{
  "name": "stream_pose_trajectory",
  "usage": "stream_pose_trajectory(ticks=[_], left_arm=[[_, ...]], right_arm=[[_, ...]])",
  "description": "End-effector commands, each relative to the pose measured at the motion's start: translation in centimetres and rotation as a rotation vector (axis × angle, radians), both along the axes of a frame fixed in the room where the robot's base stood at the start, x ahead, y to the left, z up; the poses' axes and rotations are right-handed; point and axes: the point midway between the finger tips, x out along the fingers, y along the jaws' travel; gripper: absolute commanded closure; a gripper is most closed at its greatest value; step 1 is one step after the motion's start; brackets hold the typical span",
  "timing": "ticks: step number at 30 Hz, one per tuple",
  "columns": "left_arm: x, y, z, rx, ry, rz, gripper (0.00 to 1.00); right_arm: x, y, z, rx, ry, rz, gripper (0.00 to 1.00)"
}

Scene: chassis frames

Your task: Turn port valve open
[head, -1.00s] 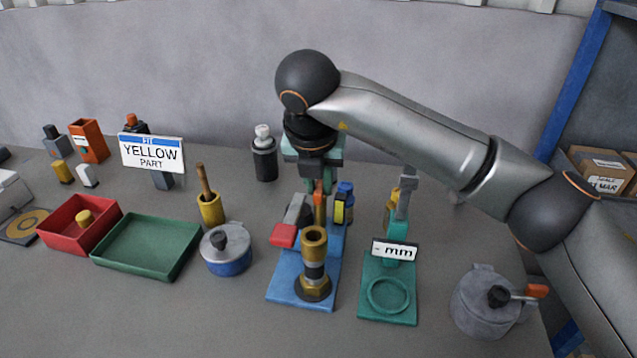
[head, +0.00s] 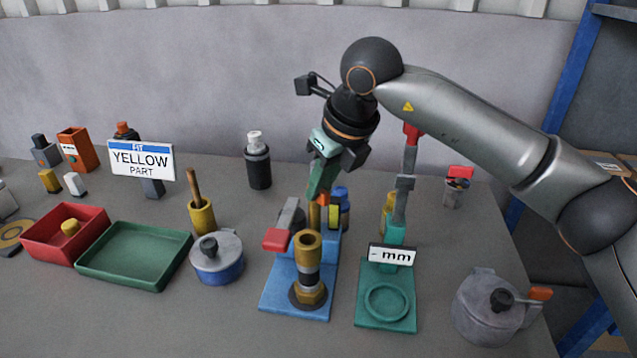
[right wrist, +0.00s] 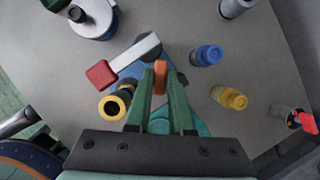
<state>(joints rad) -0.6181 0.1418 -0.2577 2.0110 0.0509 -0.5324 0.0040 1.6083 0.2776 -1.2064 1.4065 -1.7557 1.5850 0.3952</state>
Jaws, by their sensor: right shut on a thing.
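A blue base plate (head: 284,289) at the centre of the bench carries an upright brass port (head: 307,262) with a dark band and hex foot. A grey lever with a red end (head: 277,240) sits behind and left of the port. My right gripper (head: 317,200) points down behind the port, tilted. Its green fingers are shut on an orange handle (right wrist: 160,77), which is partly hidden between them. In the right wrist view the red-ended lever (right wrist: 102,74) and brass port (right wrist: 113,106) lie left of the fingers. My left gripper is not in view.
A blue bottle (head: 341,211) stands close right of the gripper. A teal stand (head: 370,315) with a "- mm" sign is to the right, beside a grey lidded pot (head: 485,315). A blue-bodied pot (head: 218,265), green tray (head: 105,277) and red tray (head: 40,243) lie left.

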Motion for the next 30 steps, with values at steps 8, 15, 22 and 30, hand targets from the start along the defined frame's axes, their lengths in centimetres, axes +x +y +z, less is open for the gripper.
stream_pose_trajectory(ticks=[8, 15, 22, 30], left_arm=[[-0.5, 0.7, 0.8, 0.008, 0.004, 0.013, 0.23], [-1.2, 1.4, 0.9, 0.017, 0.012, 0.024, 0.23], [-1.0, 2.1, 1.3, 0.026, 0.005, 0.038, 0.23], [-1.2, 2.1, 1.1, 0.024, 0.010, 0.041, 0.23]], right_arm=[[0.4, -0.3, 0.4, 0.004, -0.001, 0.239, 1.00], [0.6, -0.4, 0.3, 0.002, -0.002, 0.393, 1.00], [0.7, -0.5, 0.3, 0.002, -0.003, 0.479, 1.00], [0.8, -0.5, 0.2, 0.000, -0.004, 0.511, 1.00]])
